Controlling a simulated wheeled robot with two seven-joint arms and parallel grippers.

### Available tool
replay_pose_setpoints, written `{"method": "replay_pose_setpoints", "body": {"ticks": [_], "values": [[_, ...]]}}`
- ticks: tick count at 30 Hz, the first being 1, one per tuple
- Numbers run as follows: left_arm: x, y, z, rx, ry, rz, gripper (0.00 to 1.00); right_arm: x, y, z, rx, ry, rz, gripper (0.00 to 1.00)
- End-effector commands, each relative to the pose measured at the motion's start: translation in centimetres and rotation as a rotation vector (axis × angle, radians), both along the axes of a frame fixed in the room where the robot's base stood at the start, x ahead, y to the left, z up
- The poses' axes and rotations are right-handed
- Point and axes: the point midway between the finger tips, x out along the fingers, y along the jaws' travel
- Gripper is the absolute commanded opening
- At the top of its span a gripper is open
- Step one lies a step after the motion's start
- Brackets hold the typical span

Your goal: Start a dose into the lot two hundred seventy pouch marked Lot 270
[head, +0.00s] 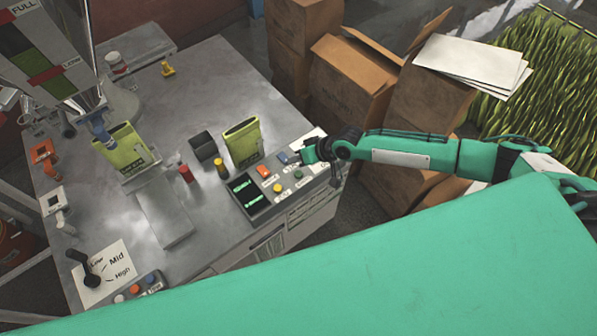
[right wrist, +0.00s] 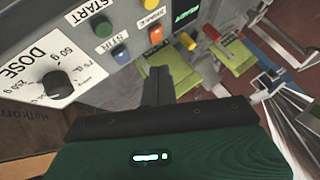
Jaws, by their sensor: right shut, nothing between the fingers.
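A green pouch (head: 124,152) stands under the filler spout (head: 101,132) in the head view. A second green pouch (head: 242,143) stands farther right, behind the control panel. Their lot markings are too small to read. In the right wrist view the panel has a green button (right wrist: 103,27) by the word START, a blue button (right wrist: 121,53) by STIR, an orange button (right wrist: 155,35) and a yellow button (right wrist: 188,41). A DOSE knob (right wrist: 57,85) sits on a white scale. My right gripper (right wrist: 157,72) is shut and empty, its tips just short of the buttons. My left gripper is out of view.
A dark display (head: 248,193) sits beside the buttons. A lever (head: 92,278) stands on a Low, Mid, High card. Cardboard boxes (head: 354,75) are stacked beyond the table.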

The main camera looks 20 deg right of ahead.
Motion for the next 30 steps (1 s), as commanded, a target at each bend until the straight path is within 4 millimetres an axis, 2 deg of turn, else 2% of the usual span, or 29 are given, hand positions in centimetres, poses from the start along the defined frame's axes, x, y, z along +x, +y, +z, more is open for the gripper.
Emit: {"method": "replay_pose_setpoints", "body": {"ticks": [1,6,18,23,30], "values": [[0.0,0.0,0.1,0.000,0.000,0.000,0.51,0.4,-0.9,0.5,0.002,0.005,-0.013,0.00],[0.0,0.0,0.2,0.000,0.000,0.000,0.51,0.9,-2.1,1.1,0.014,0.026,-0.040,0.00],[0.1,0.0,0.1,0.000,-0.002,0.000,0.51,0.9,-2.1,1.0,0.015,0.028,-0.042,0.00],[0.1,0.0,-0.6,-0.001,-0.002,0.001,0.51,0.9,-2.1,0.2,0.015,0.028,-0.042,0.00],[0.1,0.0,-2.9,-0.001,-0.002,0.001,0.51,0.9,-2.1,-2.5,0.015,0.028,-0.041,0.00]]}}
